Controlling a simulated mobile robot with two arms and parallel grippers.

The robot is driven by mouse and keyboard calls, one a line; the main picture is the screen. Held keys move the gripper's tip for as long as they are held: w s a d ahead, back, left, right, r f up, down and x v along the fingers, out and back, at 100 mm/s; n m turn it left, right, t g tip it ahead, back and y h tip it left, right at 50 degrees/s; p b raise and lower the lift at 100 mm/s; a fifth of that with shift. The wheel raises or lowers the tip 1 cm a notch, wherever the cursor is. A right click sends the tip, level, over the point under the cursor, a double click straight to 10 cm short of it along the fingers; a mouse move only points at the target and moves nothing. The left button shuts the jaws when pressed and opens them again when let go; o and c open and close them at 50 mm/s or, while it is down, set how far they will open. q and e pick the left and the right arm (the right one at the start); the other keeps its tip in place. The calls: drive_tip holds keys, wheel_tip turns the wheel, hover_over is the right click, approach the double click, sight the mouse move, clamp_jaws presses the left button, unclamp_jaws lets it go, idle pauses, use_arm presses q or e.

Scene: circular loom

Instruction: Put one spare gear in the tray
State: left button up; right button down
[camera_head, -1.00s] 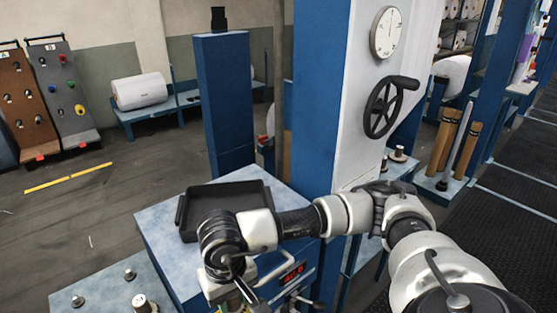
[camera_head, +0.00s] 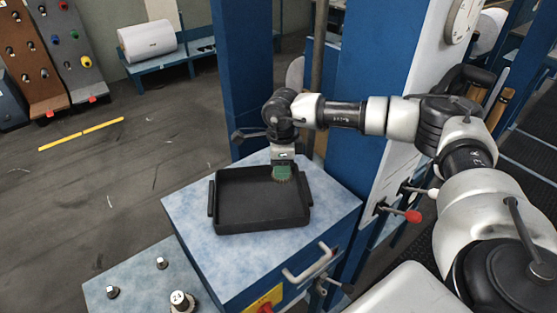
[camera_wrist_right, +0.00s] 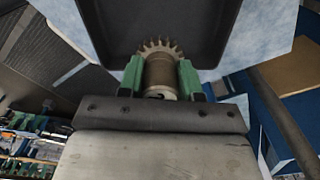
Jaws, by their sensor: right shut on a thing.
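The black tray (camera_head: 258,205) lies on the blue-topped cabinet. My right gripper (camera_head: 283,174) hangs over the tray's far right part, pointing down. In the right wrist view its green fingers (camera_wrist_right: 161,78) are shut on a spare gear (camera_wrist_right: 160,50), a toothed disc with a metal hub between the fingers. The tray (camera_wrist_right: 210,25) shows beyond the gear, and I cannot tell whether the gear touches it. In the head view the gear is mostly hidden by the gripper. My left gripper is not in view.
The cabinet top (camera_head: 335,205) is clear around the tray. A lower blue surface (camera_head: 140,290) at the front left bears several metal pegs. A blue column (camera_head: 375,100) stands right behind the cabinet. A red-tipped lever (camera_head: 412,215) sticks out at the right.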

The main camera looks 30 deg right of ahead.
drive_tip(key=shift+s+f+b, duration=0.1)
drive_tip(key=shift+f+b, duration=0.35)
drive_tip(key=shift+f, duration=0.3)
drive_tip(key=shift+f+b, duration=2.1)
drive_tip(key=shift+f, duration=0.95)
drive_tip(key=shift+f+b, duration=0.3)
drive_tip(key=shift+f, duration=0.05)
drive_tip(key=c, duration=0.7)
unclamp_jaws()
wheel_tip(320, 180, up, 10)
drive_tip(key=b, duration=0.2)
drive_tip(key=shift+b, duration=0.35)
drive_tip(key=shift+r, duration=0.45)
